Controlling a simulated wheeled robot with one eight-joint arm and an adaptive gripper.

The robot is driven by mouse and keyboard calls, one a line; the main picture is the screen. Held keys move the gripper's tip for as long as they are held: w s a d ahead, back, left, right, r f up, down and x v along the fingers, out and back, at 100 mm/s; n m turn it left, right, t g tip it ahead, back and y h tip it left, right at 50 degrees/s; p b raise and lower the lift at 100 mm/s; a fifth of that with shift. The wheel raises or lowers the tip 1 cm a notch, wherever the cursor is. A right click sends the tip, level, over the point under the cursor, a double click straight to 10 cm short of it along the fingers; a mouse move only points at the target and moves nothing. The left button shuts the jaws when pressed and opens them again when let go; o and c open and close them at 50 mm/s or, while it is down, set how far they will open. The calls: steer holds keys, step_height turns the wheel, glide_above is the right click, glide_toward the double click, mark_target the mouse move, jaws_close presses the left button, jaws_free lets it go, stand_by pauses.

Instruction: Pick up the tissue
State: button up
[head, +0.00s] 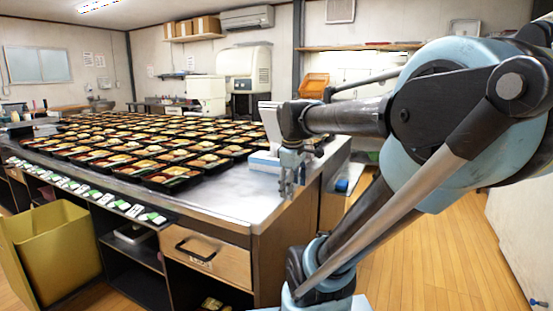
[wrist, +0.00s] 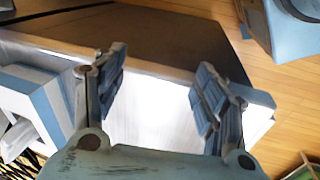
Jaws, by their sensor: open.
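A blue-and-white box, which looks like the tissue box (head: 263,162), sits on the steel counter near its right end, partly hidden behind my gripper. In the wrist view the striped box (wrist: 38,92) is at the left edge, beside the left finger and outside the jaws. My gripper (head: 291,188) points down at the counter's right edge, just right of the box. In the wrist view my gripper (wrist: 163,78) is open, with only the bright counter surface between its fingers. I cannot tell whether the left finger touches the box.
Rows of filled bento trays (head: 165,178) cover the counter (head: 225,198) behind and left of the box. A drawer (head: 205,256) and a yellow bin (head: 60,250) are below. Wooden floor is open at the right.

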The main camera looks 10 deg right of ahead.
steer(key=w+a+r+n+h, duration=0.1)
steer(key=w+r+n, duration=0.9)
steer(key=w+r, duration=0.4)
steer(key=n+t, duration=0.1)
steer(key=n, duration=0.8)
glide_toward(276, 145)
steer(key=shift+h, duration=0.3)
steer(key=shift+w+a+x, duration=0.1)
steer(key=shift+x, duration=1.9)
steer(key=shift+w+a+x, duration=0.1)
steer(key=shift+w+x, duration=0.05)
steer(key=shift+x, duration=1.85)
steer(key=shift+w+a+x, duration=0.1)
steer(key=shift+x, duration=1.9)
steer(key=c, duration=0.9)
steer(key=shift+o, duration=0.2)
